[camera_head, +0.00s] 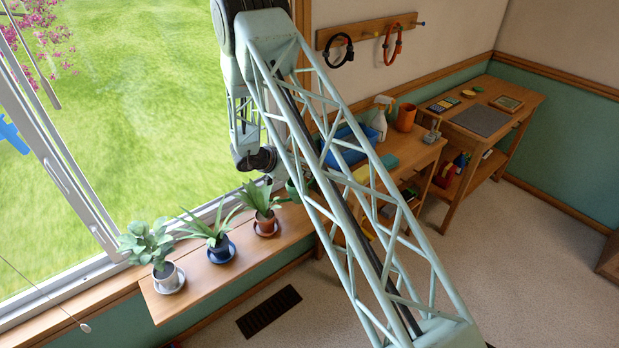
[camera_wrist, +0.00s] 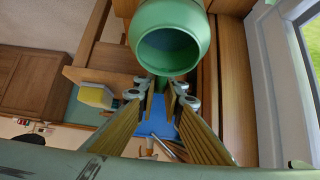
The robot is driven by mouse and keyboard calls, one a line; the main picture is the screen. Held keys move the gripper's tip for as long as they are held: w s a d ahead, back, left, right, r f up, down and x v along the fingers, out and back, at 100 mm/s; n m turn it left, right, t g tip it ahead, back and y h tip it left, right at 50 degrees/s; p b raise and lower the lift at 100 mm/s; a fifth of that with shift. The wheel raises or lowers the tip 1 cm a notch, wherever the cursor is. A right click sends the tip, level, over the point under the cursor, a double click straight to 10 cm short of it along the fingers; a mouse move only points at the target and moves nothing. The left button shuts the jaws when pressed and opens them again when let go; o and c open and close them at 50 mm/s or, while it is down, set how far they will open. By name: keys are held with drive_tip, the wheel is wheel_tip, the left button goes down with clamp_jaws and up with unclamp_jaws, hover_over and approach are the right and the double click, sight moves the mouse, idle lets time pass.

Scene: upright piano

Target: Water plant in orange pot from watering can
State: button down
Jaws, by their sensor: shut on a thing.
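The orange pot (camera_head: 265,226) with a leafy plant (camera_head: 258,198) stands on a saucer at the right end of the plant row on the window shelf. The green watering can (camera_wrist: 172,45) fills the top middle of the wrist view, its round opening facing the camera. In the head view a green part of it (camera_head: 297,190) shows just right of the orange pot's plant, partly behind my arm. My gripper (camera_wrist: 160,97) is shut on the can, with its fingers on either side of a narrow green part below the opening. The spout is not clearly seen.
A blue pot (camera_head: 220,248) and a white pot (camera_head: 167,274) with plants stand to the left on the shelf (camera_head: 190,300). The window is behind them. A workbench with a blue bin (camera_head: 345,146), a spray bottle (camera_head: 380,117) and an orange-brown cup (camera_head: 405,117) is to the right.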

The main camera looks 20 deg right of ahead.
drive_tip(key=shift+a+r+h+b, duration=0.15)
drive_tip(key=shift+r+h+b, duration=0.25)
drive_tip(key=shift+r+b, duration=0.3)
drive_tip(key=shift+a+r+h+b, duration=0.15)
drive_tip(key=shift+r+h+b, duration=0.25)
drive_tip(key=shift+r+b, duration=0.25)
drive_tip(key=shift+s+a+r+t+h, duration=0.15)
drive_tip(key=shift+a+r+h, duration=0.25)
drive_tip(key=shift+r, duration=0.4)
drive_tip(key=shift+s+a+r+t+h, duration=0.1)
drive_tip(key=shift+a+r+t+h, duration=0.15)
drive_tip(key=shift+r+h, duration=0.45)
drive_tip(key=shift+s+a+r+t+h, duration=0.1)
drive_tip(key=shift+a+r+t+h, duration=0.2)
drive_tip(key=shift+r, duration=0.65)
drive_tip(key=shift+a, duration=0.15)
drive_tip(key=shift+s+a+r+h+b, duration=0.1)
drive_tip(key=shift+a+r+h+b, duration=0.2)
drive_tip(key=shift+r, duration=0.25)
drive_tip(key=shift+s+a+r+h+b, duration=0.1)
drive_tip(key=shift+a+r+h+b, duration=0.05)
drive_tip(key=shift+a+r+h, duration=0.3)
drive_tip(key=shift+d, duration=0.15)
drive_tip(key=shift+r, duration=0.15)
drive_tip(key=shift+s+a+r+h, duration=0.1)
drive_tip(key=shift+a+r+h, duration=0.3)
drive_tip(key=shift+a, duration=0.1)
drive_tip(key=shift+a+r, duration=0.1)
